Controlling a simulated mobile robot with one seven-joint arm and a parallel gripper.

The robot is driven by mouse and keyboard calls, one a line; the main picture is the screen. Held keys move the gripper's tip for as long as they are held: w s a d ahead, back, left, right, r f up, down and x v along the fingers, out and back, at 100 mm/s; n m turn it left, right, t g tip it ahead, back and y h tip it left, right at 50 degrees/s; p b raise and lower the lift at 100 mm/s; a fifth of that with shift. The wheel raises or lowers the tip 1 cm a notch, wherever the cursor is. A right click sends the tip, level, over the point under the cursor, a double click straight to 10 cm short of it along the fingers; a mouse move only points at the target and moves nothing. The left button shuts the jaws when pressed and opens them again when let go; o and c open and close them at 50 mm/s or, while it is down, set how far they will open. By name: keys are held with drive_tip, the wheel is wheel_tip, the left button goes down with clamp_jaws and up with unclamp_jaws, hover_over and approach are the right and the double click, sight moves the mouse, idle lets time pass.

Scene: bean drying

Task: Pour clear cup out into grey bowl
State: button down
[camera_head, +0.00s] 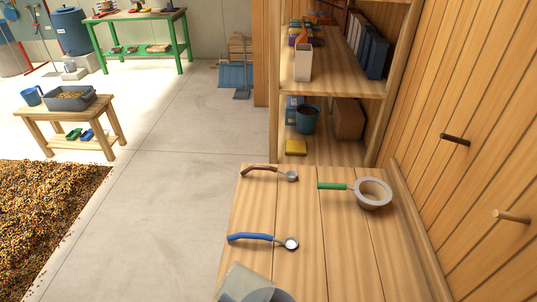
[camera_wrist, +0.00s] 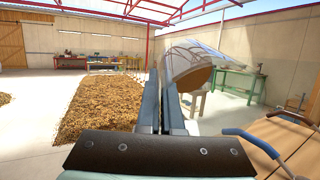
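The clear cup (camera_wrist: 205,52) is see-through and sits between the fingers of my gripper (camera_wrist: 168,98) in the wrist view, tilted, with a brown patch inside that looks like its contents. My gripper is shut on it. In the head view a clear, see-through shape, seemingly the cup (camera_head: 240,282), shows at the bottom edge, over the near end of the wooden table. A grey-blue rounded edge beside it is cut off by the frame; I cannot tell whether it is the grey bowl or part of the cup. No grey bowl shows clearly in either view.
The wooden table (camera_head: 300,222) bears a blue-handled scoop (camera_head: 252,237), a brown-handled scoop (camera_head: 262,170) and a green-handled strainer (camera_head: 373,193). A wooden shelf (camera_head: 330,80) stands behind it, and a plank wall with pegs is on the right.

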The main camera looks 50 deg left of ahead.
drive_tip(key=shift+r, duration=0.1)
drive_tip(key=shift+w+d+y+b, duration=0.1)
drive_tip(key=shift+d+y+b, duration=0.15)
drive_tip(key=shift+y+b, duration=0.25)
drive_tip(key=shift+d+r+g, duration=0.1)
drive_tip(key=shift+g, duration=0.2)
drive_tip(key=shift+r, duration=0.1)
idle(0.3)
drive_tip(key=shift+a+r+h+p, duration=0.2)
drive_tip(key=shift+r+h+p, duration=0.25)
drive_tip(key=shift+p, duration=0.65)
drive_tip(key=t+h+p, duration=0.1)
drive_tip(key=p, duration=0.2)
drive_tip(key=shift+s+a, duration=0.3)
drive_tip(key=shift+a, duration=0.1)
drive_tip(key=shift+a+f+h, duration=0.1)
drive_tip(key=shift+f+h, duration=0.15)
drive_tip(key=shift+h, duration=0.1)
